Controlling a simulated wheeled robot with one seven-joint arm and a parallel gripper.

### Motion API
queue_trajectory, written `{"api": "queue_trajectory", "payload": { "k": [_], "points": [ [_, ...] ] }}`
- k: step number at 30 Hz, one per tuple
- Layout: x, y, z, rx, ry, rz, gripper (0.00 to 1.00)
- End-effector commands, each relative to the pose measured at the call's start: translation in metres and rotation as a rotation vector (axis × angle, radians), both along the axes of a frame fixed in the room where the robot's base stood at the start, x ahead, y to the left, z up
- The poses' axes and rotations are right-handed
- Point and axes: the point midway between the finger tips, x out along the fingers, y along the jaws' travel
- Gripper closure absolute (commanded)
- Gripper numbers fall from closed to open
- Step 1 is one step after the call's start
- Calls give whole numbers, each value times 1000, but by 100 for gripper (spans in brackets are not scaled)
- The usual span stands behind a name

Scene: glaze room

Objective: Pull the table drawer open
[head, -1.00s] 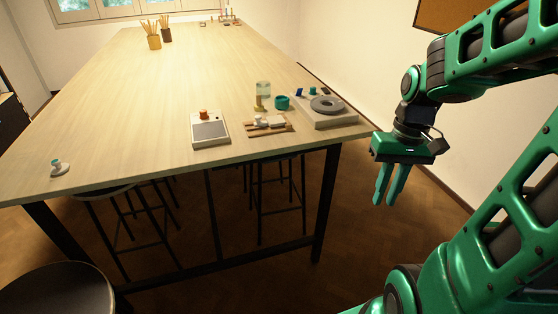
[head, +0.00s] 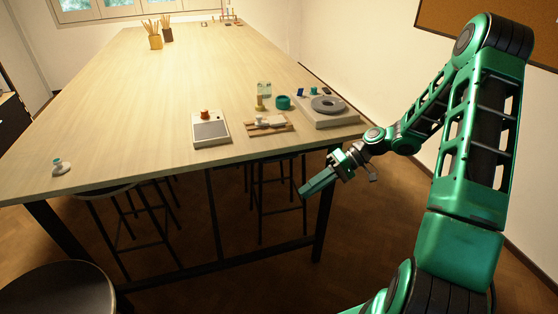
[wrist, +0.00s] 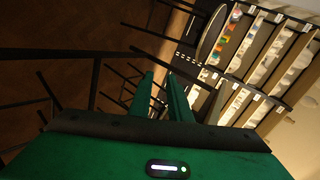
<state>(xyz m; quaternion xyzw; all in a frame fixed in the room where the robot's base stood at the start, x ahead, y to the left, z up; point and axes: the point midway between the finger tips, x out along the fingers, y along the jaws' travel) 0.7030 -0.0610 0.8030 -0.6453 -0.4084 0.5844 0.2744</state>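The long wooden table (head: 120,110) fills the middle of the head view. I cannot make out a drawer or handle along its near edge. My gripper (head: 304,191) is just below and in front of the table's near right corner, fingers pointing left and slightly down.
A turntable scale (head: 327,106), a small wooden board (head: 265,124) and a white device (head: 210,130) stand on the near right of the table. Stools (head: 278,185) are under it. A dark round seat (head: 58,290) is at lower left. The wrist view shows a shelf (wrist: 250,70).

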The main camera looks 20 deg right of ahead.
Motion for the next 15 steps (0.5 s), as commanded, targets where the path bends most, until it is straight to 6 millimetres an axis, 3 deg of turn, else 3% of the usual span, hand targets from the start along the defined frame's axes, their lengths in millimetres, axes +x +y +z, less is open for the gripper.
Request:
{"api": "queue_trajectory", "payload": {
  "k": [8, 15],
  "points": [
    [43, 2, 3, 359, -195, -86, 83],
    [69, -19, 18, 601, -371, -198, 83]
  ]
}}
